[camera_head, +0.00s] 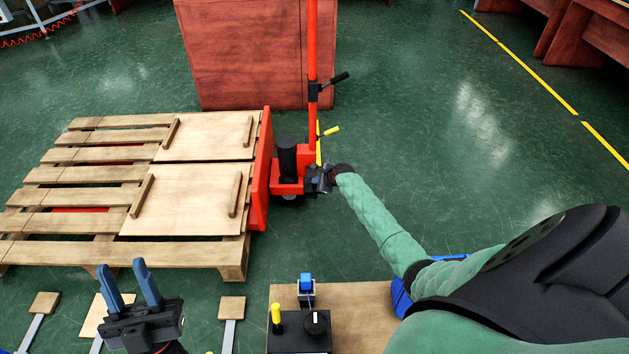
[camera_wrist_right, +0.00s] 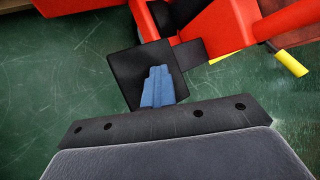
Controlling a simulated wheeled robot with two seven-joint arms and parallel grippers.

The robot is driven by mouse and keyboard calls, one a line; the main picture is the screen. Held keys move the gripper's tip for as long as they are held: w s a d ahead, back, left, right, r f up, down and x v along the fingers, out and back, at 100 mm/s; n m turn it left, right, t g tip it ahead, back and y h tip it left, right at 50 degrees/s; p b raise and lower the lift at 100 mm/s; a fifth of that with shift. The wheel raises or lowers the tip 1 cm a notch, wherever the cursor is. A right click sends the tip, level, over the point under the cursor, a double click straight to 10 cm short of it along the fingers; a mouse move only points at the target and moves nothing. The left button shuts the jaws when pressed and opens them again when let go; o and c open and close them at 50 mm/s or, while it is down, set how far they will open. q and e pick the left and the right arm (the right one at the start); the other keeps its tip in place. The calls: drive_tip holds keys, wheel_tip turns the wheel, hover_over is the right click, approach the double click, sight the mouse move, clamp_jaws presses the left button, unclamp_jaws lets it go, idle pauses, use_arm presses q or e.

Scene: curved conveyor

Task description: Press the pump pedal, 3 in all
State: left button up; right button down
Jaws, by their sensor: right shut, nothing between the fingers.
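The red pallet jack (camera_head: 287,187) stands at the right end of the wooden pallet, with an upright red mast. A black square plate (camera_wrist_right: 127,72), which looks like the pump pedal, juts from its red base in the right wrist view. My right gripper (camera_head: 320,181) is at the jack's base; its shut blue fingers (camera_wrist_right: 158,78) overlap the plate. I cannot tell whether they touch it or how far it is pressed. A yellow-tipped lever (camera_wrist_right: 290,62) is beside it. My left gripper (camera_head: 122,268) is open and empty at the lower left.
The wooden pallet (camera_head: 75,200) with boards on it is left of the jack. A red crate (camera_head: 245,55) stands behind. A wooden panel (camera_head: 360,310) with a black control box (camera_head: 295,340) is near me. Green floor to the right is clear.

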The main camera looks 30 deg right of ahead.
drive_tip(key=shift+r+p, duration=1.85)
drive_tip(key=shift+p, duration=0.6)
wheel_tip(320, 180, up, 5)
drive_tip(key=p, duration=0.5)
drive_tip(key=shift+p, duration=0.35)
